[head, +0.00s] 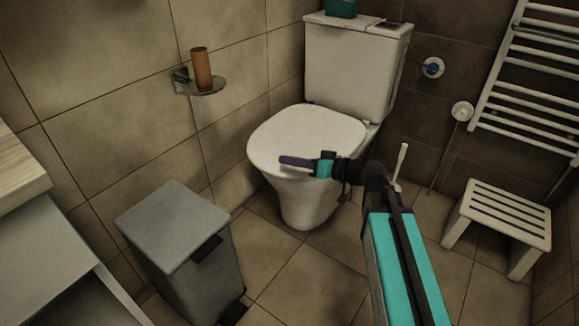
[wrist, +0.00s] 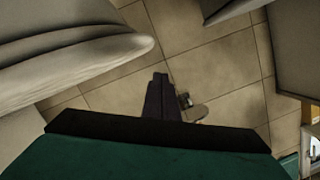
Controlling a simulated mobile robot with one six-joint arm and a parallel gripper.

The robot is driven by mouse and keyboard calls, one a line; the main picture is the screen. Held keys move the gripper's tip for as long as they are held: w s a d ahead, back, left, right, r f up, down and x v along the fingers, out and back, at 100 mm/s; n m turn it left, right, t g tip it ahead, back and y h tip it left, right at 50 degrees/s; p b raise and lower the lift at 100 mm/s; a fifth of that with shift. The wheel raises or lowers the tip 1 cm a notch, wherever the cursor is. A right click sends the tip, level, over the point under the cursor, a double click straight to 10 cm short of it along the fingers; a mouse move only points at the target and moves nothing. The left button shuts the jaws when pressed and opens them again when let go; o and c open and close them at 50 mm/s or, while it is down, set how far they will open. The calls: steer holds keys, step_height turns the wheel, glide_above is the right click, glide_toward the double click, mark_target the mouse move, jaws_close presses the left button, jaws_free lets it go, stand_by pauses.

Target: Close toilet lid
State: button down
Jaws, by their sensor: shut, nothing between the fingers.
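The white toilet (head: 305,190) stands against the back wall, with its cistern (head: 349,72) behind. Its lid (head: 307,130) lies flat, down over the bowl. My gripper (head: 284,160) is shut and empty, in front of the lid's front part in the head view, pointing left. In the wrist view the shut fingers (wrist: 158,86) point over the floor, and the pale rounded rim of the toilet (wrist: 110,52) is to their left. A gap shows between the fingers and the rim in that view. I cannot tell from the head view whether the fingers touch the lid.
A grey pedal bin (head: 177,240) stands at the front left. A white slatted stool (head: 498,216) is at the right, below a towel rail (head: 530,80). A toilet brush handle (head: 400,163) rises beside the toilet. A wall holder with a brown cup (head: 201,68) is at the left. Tiled floor between is clear.

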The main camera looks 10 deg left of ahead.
steer(key=p+v, duration=0.4)
steer(key=v, duration=0.3)
steer(key=shift+s+d+r, duration=0.2)
steer(key=shift+s+r, duration=0.15)
steer(key=shift+r, duration=0.1)
steer(key=p, duration=0.2)
steer(key=d+p, duration=0.1)
steer(key=p, duration=0.2)
steer(key=shift+s+r+p, duration=0.15)
steer(key=shift+s+p, duration=0.1)
steer(key=shift+p, duration=0.05)
steer(key=shift+s+d+p, duration=0.25)
steer(key=shift+d+p, duration=0.1)
steer(key=shift+p, duration=0.9)
